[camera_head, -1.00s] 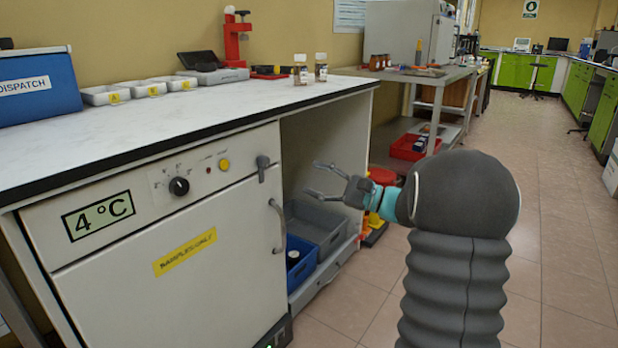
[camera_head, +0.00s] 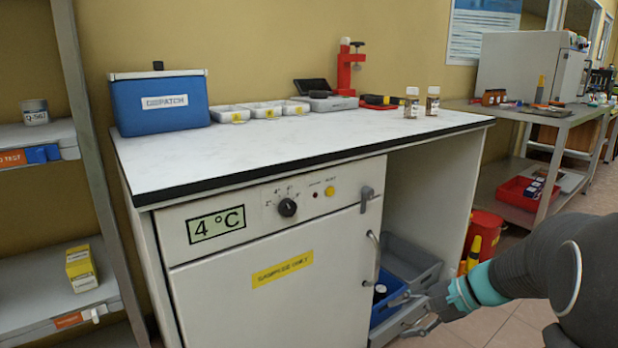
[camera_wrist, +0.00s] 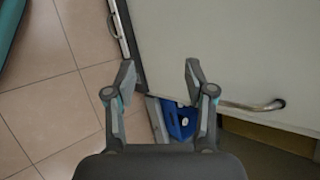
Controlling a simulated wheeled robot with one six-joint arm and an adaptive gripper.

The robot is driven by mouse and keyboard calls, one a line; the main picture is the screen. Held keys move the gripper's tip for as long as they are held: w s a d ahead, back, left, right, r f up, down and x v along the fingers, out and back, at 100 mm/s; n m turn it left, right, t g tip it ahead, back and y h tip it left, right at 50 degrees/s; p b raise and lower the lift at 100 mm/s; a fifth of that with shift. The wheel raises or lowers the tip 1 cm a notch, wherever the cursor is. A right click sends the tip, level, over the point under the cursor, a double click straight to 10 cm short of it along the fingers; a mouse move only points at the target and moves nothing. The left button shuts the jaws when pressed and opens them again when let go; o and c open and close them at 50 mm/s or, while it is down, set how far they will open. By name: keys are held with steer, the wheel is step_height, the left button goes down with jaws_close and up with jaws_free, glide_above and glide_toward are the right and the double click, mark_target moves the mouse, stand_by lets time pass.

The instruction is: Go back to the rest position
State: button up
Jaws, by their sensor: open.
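My gripper (camera_head: 416,312) is open and empty in the head view, low in front of the crates under the bench, right of the fridge door. In the wrist view its two fingers (camera_wrist: 160,82) stand apart with nothing between them. The white fridge door (camera_head: 275,290) with its vertical handle (camera_head: 372,257) is shut. In the wrist view the handle (camera_wrist: 252,106) lies to the right of the fingers, apart from them.
A grey crate (camera_head: 412,262) and a blue crate (camera_head: 388,306) with a dark-capped bottle sit in the bench's open bay. Two small bottles (camera_head: 411,102) stand on the bench top. A metal shelf (camera_head: 98,170) stands at left. Tiled floor (camera_wrist: 50,120) is free.

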steer(key=s+a+r+n+h+p, duration=0.1)
steer(key=s+r+n+h, duration=0.2)
steer(key=s, duration=0.3)
steer(key=s+a+r+n+t+h+p, duration=0.1)
steer(key=s+a+r+n+h+p, duration=0.1)
steer(key=s, duration=0.5)
steer(key=s+a+r+n+t+h+p, duration=0.1)
steer(key=s+r+n+h+p, duration=0.1)
steer(key=s+r+n+h, duration=0.2)
steer(key=s+r+n, duration=0.2)
steer(key=s, duration=0.1)
steer(key=shift+s+a+r, duration=0.15)
steer(key=shift+a+r, duration=0.1)
steer(key=shift+a, duration=0.05)
